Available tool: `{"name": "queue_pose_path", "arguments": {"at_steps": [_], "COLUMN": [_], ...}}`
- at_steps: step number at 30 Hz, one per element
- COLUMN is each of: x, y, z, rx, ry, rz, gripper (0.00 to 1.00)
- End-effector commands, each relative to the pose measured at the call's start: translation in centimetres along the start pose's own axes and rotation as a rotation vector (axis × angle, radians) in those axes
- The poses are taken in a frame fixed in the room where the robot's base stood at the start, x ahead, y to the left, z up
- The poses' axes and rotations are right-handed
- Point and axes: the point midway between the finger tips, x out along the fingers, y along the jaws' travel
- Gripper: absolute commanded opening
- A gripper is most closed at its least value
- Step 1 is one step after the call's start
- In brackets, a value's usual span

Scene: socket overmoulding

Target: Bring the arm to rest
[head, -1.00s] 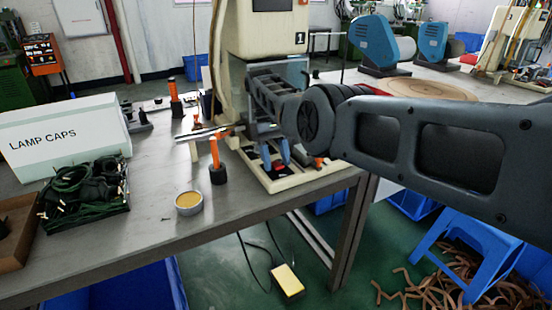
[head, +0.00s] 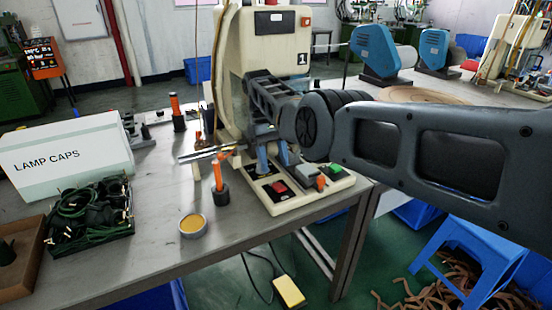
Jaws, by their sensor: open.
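My arm reaches in from the right edge of the head view, its wrist in front of the cream press (head: 262,45) marked 1. My gripper (head: 273,160) points down over the press's base (head: 262,198). Its two bluish fingers stand apart with nothing visible between them. The base carries a red button and a green button (head: 334,169). My arm hides part of the press's working area, and I cannot tell the exact gap between the fingertips and the base.
An orange-handled tool (head: 217,172) stands left of the gripper, near a round tin (head: 192,225). A LAMP CAPS box (head: 68,158) and a tray of dark cables (head: 88,222) are at left. A blue stool (head: 470,258) stands at lower right.

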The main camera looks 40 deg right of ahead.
Motion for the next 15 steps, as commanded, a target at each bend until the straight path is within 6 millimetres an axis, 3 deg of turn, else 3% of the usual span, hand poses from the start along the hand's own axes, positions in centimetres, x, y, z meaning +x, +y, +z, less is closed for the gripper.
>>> {"name": "queue_pose_path", "arguments": {"at_steps": [4, 15], "x": [-1.31, -1.34], "y": [-0.28, -0.35], "z": [0.66, 0.68], "rx": [-0.001, -0.001], "ry": [-0.001, -0.001], "rz": [0.0, 0.0], "gripper": [0.55, 0.55]}}
